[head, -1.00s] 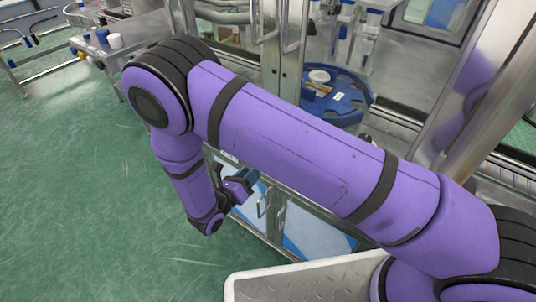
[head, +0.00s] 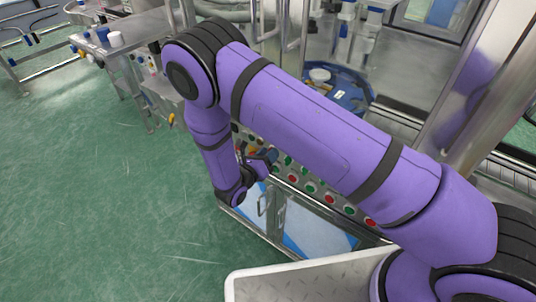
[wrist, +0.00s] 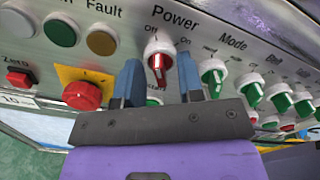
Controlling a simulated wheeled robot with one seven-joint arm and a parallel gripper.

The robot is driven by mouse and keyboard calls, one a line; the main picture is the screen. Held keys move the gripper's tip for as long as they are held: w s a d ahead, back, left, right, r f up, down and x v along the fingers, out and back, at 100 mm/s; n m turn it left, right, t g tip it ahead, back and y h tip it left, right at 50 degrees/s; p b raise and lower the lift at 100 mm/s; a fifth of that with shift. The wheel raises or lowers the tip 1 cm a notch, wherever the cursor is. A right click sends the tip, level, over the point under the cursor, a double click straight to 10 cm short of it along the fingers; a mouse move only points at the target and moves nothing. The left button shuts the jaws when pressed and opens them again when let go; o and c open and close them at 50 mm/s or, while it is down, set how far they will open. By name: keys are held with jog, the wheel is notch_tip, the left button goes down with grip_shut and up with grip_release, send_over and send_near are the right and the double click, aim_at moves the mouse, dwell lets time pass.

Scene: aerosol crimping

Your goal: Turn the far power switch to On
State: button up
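In the wrist view the power switch (wrist: 160,62) is a red knob on a white round base, under the label "Power". My gripper (wrist: 161,84) is open, with one blue-grey finger on each side of the red knob. I cannot tell whether the fingers touch it. In the head view my gripper (head: 268,157) is at the front of the button panel (head: 318,186), and the power switch cannot be made out there.
Beside the switch are a red emergency button (wrist: 82,95) on a yellow plate, a fault lamp (wrist: 102,43) and a row of green switches (wrist: 250,92). Cabinet doors (head: 305,228) are below the panel. Green floor (head: 100,220) at the left is clear.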

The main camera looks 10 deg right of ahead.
grip_shut()
jog(key=shift+m, duration=0.3)
jog(key=m, duration=1.1)
jog(key=shift+s+m, duration=0.1)
jog(key=shift+m, duration=0.2)
dwell(0.4)
jog(key=shift+o, duration=0.2)
grip_release()
